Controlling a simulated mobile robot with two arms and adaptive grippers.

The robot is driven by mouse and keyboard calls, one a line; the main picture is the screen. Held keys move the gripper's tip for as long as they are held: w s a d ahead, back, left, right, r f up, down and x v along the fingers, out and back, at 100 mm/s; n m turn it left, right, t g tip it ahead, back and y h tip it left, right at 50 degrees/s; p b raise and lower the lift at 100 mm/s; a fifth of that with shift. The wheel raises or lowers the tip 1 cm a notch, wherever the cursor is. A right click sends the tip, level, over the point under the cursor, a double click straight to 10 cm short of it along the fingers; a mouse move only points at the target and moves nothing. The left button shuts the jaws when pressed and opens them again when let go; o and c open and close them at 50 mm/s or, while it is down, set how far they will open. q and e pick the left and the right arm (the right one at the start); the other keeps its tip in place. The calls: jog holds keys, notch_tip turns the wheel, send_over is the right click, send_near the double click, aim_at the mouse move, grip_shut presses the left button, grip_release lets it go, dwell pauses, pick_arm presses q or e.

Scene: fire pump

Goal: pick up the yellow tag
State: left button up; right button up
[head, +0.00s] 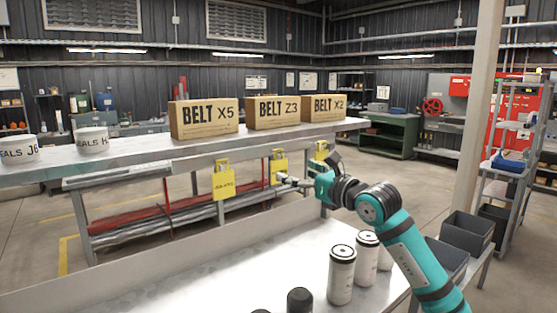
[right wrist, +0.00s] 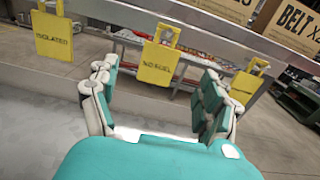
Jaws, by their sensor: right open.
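Several yellow tags hang in a row from the front edge of the shelf. The left tag (head: 223,183) reads "ISOLATED" in the right wrist view (right wrist: 53,38). The middle tag (head: 279,167) seems to read "NO FUEL" there (right wrist: 159,66). The right tag (head: 320,149) is partly hidden by my arm in the head view and shows at the right in the wrist view (right wrist: 246,84). My right gripper (head: 290,181) is open and empty. Its fingers (right wrist: 157,75) point at the middle tag, apart from it. My left gripper is out of view.
The shelf (head: 120,155) bears boxes marked BELT X5 (head: 204,118), Z3 (head: 272,112) and X2 (head: 324,107), and white tubs (head: 91,139). White canisters (head: 341,275) stand on the near bench (head: 240,270) by my right arm. Grey bins (head: 467,231) are at the right.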

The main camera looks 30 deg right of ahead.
aim_at(280, 169)
jog(key=w+p, duration=0.1)
jog(key=w, duration=0.2)
jog(key=shift+w+a+r, duration=0.1)
jog(key=shift+w+a, duration=0.05)
jog(key=shift+w, duration=0.05)
jog(key=w+p, duration=0.2)
jog(key=w, duration=0.1)
jog(key=w+p, duration=0.1)
jog(key=shift+w+a+f, duration=0.15)
jog(key=shift+w+f, duration=0.25)
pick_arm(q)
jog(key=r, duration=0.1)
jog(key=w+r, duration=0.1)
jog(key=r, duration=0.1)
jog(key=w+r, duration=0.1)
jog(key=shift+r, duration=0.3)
pick_arm(e)
jog(key=c, duration=1.1)
